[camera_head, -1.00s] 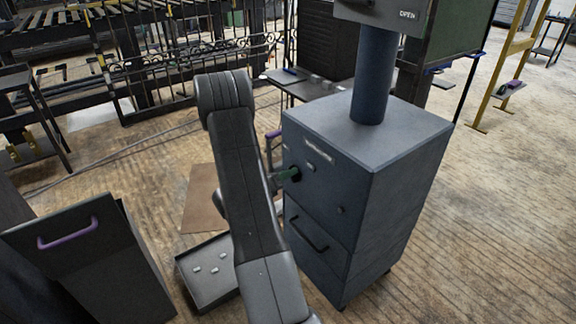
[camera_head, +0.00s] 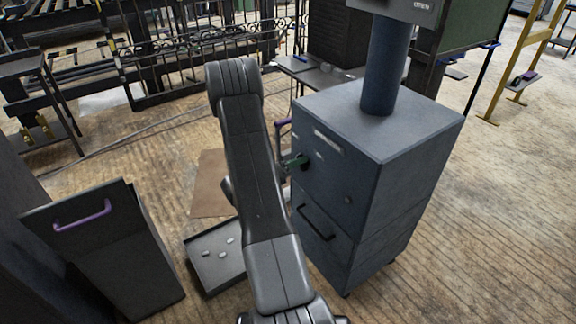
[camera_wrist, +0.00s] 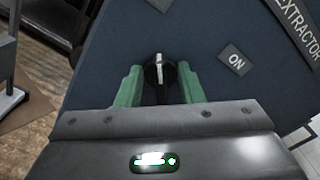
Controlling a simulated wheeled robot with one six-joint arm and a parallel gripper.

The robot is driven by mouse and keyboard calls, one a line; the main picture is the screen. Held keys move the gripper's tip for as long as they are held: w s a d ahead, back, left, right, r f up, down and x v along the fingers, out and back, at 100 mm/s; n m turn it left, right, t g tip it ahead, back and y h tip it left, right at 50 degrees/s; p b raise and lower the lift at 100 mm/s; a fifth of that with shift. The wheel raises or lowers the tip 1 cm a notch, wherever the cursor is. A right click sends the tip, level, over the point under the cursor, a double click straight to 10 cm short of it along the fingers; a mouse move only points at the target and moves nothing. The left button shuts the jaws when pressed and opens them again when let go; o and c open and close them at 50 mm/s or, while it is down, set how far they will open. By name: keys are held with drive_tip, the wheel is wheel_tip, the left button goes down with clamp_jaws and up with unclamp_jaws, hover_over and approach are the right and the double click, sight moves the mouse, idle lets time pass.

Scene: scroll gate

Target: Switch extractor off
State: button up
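The extractor cabinet (camera_head: 345,215) is a dark blue box with a thick round pipe on top. In the wrist view its panel (camera_wrist: 100,75) carries an EXTRACTOR label (camera_wrist: 298,28), an ON tag (camera_wrist: 236,61) and another tag (camera_wrist: 160,4) cut off at the top edge. A black rotary knob (camera_wrist: 160,72) with a white line sits on the panel; the line runs about upright in this view. My gripper (camera_wrist: 160,82) is open, its green fingers on either side of the knob with gaps showing. In the head view my gripper (camera_head: 297,163) is at the cabinet front, mostly hidden by my arm.
A drawer handle (camera_head: 316,222) is low on the cabinet front. A grey tray (camera_head: 200,277) with small pieces lies on the floor left of my arm. A dark bin (camera_head: 125,255) with a purple handle stands further left. A workbench (camera_head: 325,75) is behind.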

drive_tip(key=p+v, duration=0.2)
drive_tip(key=v, duration=1.1)
drive_tip(key=shift+s+a, duration=0.25)
drive_tip(key=shift+a, duration=0.05)
drive_tip(key=b+x, duration=0.2)
drive_tip(key=x, duration=1.2)
drive_tip(key=shift+a, duration=0.1)
